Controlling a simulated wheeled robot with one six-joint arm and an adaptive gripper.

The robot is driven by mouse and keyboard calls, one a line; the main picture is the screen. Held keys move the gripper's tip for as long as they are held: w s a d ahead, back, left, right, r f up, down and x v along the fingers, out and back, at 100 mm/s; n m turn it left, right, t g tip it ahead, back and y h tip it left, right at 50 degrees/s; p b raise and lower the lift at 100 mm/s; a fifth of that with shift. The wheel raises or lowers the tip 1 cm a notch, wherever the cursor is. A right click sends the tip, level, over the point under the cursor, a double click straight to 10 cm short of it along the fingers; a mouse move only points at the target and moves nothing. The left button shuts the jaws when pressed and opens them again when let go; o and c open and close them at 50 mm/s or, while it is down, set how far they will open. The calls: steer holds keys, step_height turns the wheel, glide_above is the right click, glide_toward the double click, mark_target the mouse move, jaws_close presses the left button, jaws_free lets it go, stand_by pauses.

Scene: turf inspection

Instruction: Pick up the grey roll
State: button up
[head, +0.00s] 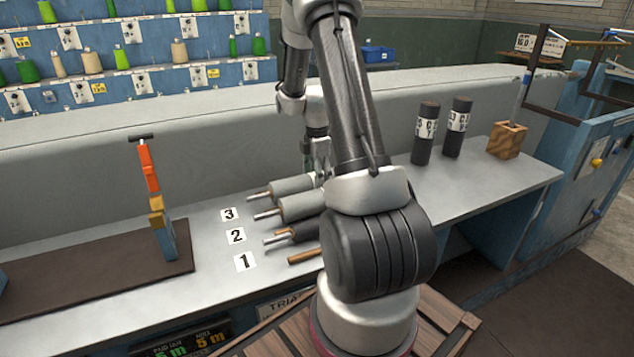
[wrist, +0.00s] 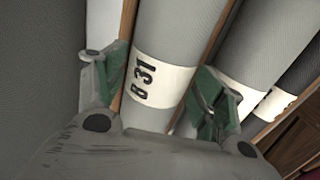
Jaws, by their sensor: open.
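In the wrist view a grey roll (wrist: 172,50) with a white band marked "B 31" lies between the two green-padded fingers of my gripper (wrist: 163,92). The fingers are open, one on each side of it; I cannot tell whether they touch it. A second grey roll (wrist: 256,45) with a white band lies just right of the right finger. In the head view two grey rolls, a farther one (head: 292,187) and a nearer one (head: 300,205), lie side by side on the bench, their right ends hidden by my arm. My gripper is mostly hidden there too.
A dark roll (head: 288,233) and a brown rod (head: 303,256) lie nearer on the bench (head: 205,262), beside number cards 1 to 3. Two black upright rolls (head: 426,134) (head: 457,128) and a wooden box (head: 506,140) stand to the right. An orange-handled tool stands left.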

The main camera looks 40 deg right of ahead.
step_height(320, 180, down, 2)
steer(key=shift+f, duration=0.1)
steer(key=shift+c, duration=0.2)
steer(key=c, duration=1.4)
steer(key=shift+w, duration=0.1)
